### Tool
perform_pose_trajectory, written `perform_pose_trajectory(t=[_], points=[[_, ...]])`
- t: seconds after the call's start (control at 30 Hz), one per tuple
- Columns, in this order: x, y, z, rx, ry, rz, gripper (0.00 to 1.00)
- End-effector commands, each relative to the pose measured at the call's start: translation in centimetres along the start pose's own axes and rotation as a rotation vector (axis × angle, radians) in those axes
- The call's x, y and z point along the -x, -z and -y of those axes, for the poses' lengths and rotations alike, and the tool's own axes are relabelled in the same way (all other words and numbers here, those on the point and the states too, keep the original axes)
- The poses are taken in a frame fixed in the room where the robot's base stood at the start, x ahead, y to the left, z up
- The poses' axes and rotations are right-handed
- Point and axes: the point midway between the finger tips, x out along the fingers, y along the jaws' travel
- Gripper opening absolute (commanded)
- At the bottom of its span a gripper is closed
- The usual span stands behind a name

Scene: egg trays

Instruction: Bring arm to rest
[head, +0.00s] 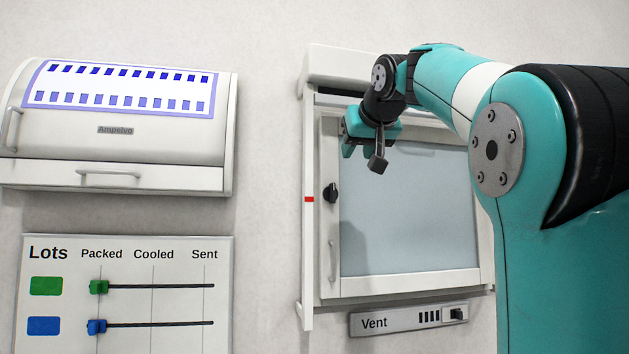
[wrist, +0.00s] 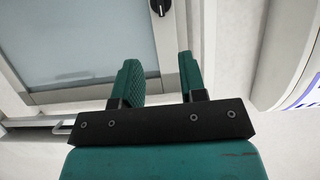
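My gripper (head: 358,146) is raised in front of the upper left part of a glass-fronted cabinet (head: 325,160) in the head view. My teal arm reaches in from the right and bends down at the wrist. In the wrist view, the two green fingers of my gripper (wrist: 160,68) stand apart with nothing between them. The cabinet's pale frame and a black knob (wrist: 160,7) show beyond the fingers; the knob also shows in the head view (head: 331,193).
A white bin with a lid (head: 120,150) is on the wall at left, above a Lots board (head: 160,265) with green and blue sliders by the Packed line. A Vent switch panel (head: 408,319) is below the cabinet. Bare wall lies between board and cabinet.

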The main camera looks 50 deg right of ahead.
Motion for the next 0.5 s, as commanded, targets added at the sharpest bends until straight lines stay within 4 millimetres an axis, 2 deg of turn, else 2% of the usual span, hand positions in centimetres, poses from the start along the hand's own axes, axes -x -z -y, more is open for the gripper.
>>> perform_pose_trajectory(t=[0.23, 0.33, 0.43, 0.5], points=[[-0.1, 0.0, 0.0, 0.0, 0.001, 0.001, 0.38], [-0.8, -1.0, 1.1, 0.009, 0.031, 0.025, 0.38], [-2.4, -3.7, 4.1, 0.038, 0.115, 0.094, 0.38], [-3.7, -6.9, 7.5, 0.073, 0.204, 0.166, 0.38]])
